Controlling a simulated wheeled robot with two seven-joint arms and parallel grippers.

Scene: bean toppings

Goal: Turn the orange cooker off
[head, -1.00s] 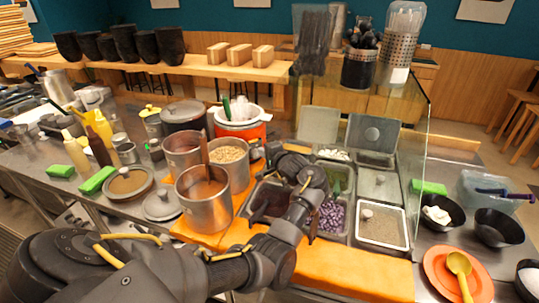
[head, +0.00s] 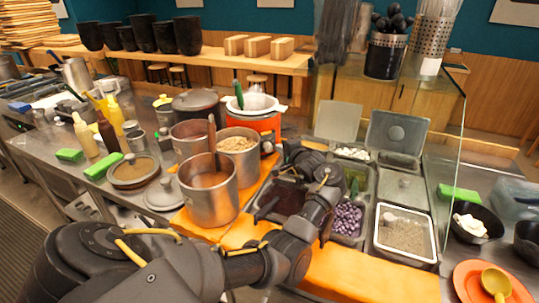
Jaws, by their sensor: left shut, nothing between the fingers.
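The orange cooker (head: 266,124) stands behind the metal pots, with a white pot and a green-handled utensil in it. A small round dial (head: 267,147) shows low on its front right side; its setting is too small to read. My left gripper (head: 282,153) is shut and empty, just right of the dial and close to the cooker's front. Whether it touches the dial I cannot tell, as its tips are small and dark. My right gripper is not in view.
Metal pots (head: 208,198) with contents stand just left of my left arm on an orange board. A green block (head: 103,166) and bottles are at the left.

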